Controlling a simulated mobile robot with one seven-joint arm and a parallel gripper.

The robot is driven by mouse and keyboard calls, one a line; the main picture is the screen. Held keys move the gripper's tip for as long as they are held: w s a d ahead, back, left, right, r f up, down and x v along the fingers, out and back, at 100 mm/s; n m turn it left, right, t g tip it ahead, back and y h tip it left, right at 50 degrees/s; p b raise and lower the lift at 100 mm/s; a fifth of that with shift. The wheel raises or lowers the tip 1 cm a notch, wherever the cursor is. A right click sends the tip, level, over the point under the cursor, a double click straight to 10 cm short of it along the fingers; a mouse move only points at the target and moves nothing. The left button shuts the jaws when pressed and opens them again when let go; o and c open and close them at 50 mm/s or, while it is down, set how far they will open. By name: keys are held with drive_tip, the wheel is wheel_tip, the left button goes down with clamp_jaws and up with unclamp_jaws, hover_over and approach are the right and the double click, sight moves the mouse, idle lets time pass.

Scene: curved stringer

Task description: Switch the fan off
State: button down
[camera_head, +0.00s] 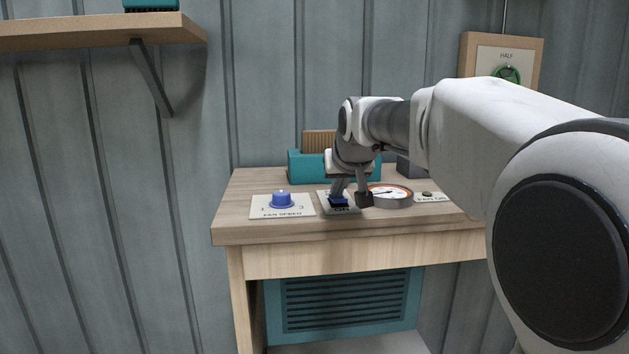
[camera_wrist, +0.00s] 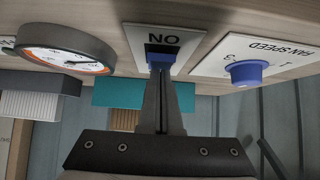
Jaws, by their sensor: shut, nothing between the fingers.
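The fan switch plate (camera_head: 325,208) lies on the wooden table between the fan speed knob and a round gauge. Its small blue switch (camera_head: 339,202) is partly covered by my gripper. In the wrist view, the switch plate (camera_wrist: 133,44) shows the word ON upside down, with the blue switch (camera_wrist: 161,58) beside it. My gripper (camera_head: 340,191) is shut and empty, pointing down at the switch. In the wrist view, the fingertips (camera_wrist: 161,72) are at the blue switch; I cannot tell whether they touch it.
The fan speed plate with its blue knob (camera_head: 282,199) is left of the switch. The gauge (camera_head: 391,193) and a FAN ON plate (camera_head: 432,197) are right. A teal holder (camera_head: 294,166) stands behind. A teal vent (camera_head: 345,303) is below the table (camera_head: 235,209).

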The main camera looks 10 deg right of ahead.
drive_tip(key=shift+w+r+p, duration=0.2)
drive_tip(key=shift+w+p, duration=0.4)
drive_tip(key=shift+w, duration=0.2)
drive_tip(key=shift+r, duration=0.1)
drive_tip(key=shift+r+p, duration=0.3)
drive_tip(key=shift+p, duration=0.05)
drive_tip(key=r+p, duration=0.3)
drive_tip(key=shift+w+r, duration=0.2)
drive_tip(key=shift+r, duration=0.05)
drive_tip(key=w+r+v, duration=0.1)
drive_tip(key=v, duration=0.8)
drive_tip(key=shift+s+r, duration=0.2)
drive_tip(key=shift+r, duration=0.1)
drive_tip(key=shift+s, duration=0.1)
